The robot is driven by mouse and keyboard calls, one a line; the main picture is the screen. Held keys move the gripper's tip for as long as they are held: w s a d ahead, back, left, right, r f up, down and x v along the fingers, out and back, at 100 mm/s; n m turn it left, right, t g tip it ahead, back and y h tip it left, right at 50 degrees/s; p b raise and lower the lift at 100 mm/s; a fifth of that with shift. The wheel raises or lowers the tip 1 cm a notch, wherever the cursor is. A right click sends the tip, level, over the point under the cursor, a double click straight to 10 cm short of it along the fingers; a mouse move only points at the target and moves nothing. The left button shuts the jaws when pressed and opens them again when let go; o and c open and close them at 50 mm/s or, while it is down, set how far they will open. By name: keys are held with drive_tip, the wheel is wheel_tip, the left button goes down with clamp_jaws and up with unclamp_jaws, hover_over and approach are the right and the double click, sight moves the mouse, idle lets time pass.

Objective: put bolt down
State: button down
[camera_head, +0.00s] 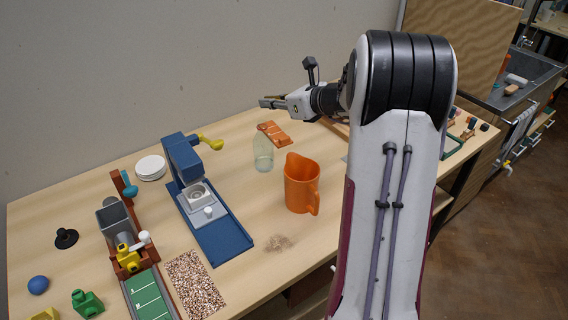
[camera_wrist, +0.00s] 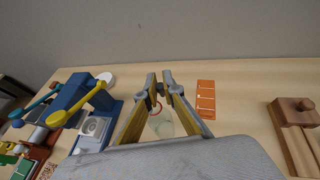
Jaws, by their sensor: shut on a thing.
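My gripper (camera_head: 272,103) is at the end of my raised arm, above the back part of the wooden table. It also shows in the wrist view (camera_wrist: 161,82), with its fingers close together. It is shut on a small grey thing at the fingertips, taken to be the bolt; its shape is mostly hidden by the fingers. In the wrist view a clear glass bottle (camera_wrist: 161,126) with a red ring at its neck shows between and beyond the fingers. An orange marked tray (camera_wrist: 206,100) lies flat to the right of the fingers. No other bolt can be made out.
The clear bottle (camera_head: 263,156) stands beside the orange tray (camera_head: 278,138). An orange jug (camera_head: 301,185) stands in front of them. A blue machine (camera_head: 184,158) with a yellow handle is to the left, near stacked white plates (camera_head: 151,167). A wooden block (camera_wrist: 293,112) is at the right.

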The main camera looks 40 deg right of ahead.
drive_tip(key=d+f+m+h, duration=0.2)
drive_tip(key=d, duration=0.4)
drive_tip(key=m+h, duration=0.2)
drive_tip(key=h, duration=0.1)
hover_over(307, 152)
wheel_tip(307, 152, down, 8)
drive_tip(key=shift+a, duration=0.1)
drive_tip(key=shift+f, duration=3)
drive_tip(key=shift+f, duration=1.9)
drive_tip(key=shift+f, duration=0.1)
